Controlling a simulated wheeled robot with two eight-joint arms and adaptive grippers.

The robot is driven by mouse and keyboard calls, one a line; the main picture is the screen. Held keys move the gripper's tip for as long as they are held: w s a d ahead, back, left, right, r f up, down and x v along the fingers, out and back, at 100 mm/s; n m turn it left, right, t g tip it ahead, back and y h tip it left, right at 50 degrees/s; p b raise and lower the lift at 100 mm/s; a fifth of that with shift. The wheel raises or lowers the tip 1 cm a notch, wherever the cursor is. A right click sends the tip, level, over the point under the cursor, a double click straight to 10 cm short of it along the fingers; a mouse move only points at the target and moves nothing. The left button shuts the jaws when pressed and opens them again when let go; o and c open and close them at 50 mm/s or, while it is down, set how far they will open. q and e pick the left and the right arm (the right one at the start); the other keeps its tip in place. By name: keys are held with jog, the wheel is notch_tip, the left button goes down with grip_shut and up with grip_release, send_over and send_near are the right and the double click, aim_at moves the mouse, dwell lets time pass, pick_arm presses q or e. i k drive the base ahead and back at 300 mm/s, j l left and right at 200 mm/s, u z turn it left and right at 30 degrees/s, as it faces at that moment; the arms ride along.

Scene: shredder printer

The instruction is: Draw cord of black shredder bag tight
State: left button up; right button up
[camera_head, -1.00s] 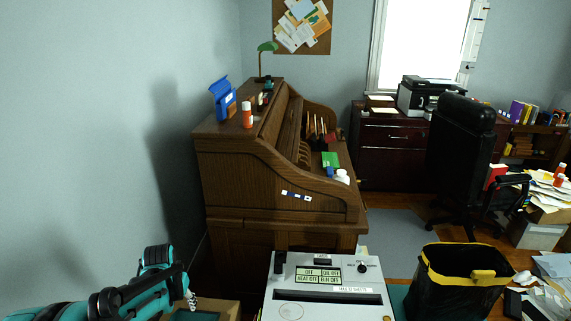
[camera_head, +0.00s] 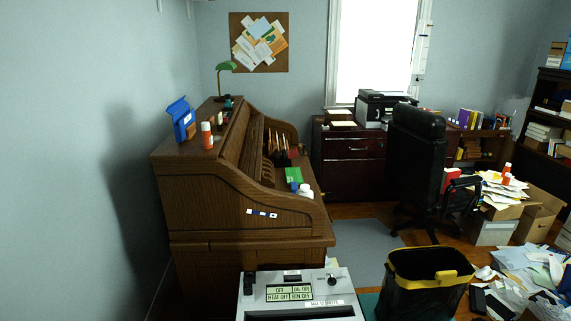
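The black shredder bag (camera_head: 424,296) stands open at the lower right of the head view, with a yellow band around its rim. A yellow tab (camera_head: 444,276) shows on the near side of the rim. The bag's lower part is cut off by the picture's bottom edge. The grey shredder or laminating machine (camera_head: 298,293) with label panels stands left of the bag. Neither of my grippers is in view.
A brown roll-top desk (camera_head: 240,200) stands behind the machine. A black office chair (camera_head: 415,165) is behind the bag. Scattered papers (camera_head: 530,275) and cardboard boxes (camera_head: 541,218) lie to the right. A grey rug (camera_head: 362,245) covers free floor behind the bag.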

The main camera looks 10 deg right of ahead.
aim_at(444, 277)
jog(key=z, duration=1.55)
jog(key=l+z, duration=0.3)
jog(key=l, duration=0.05)
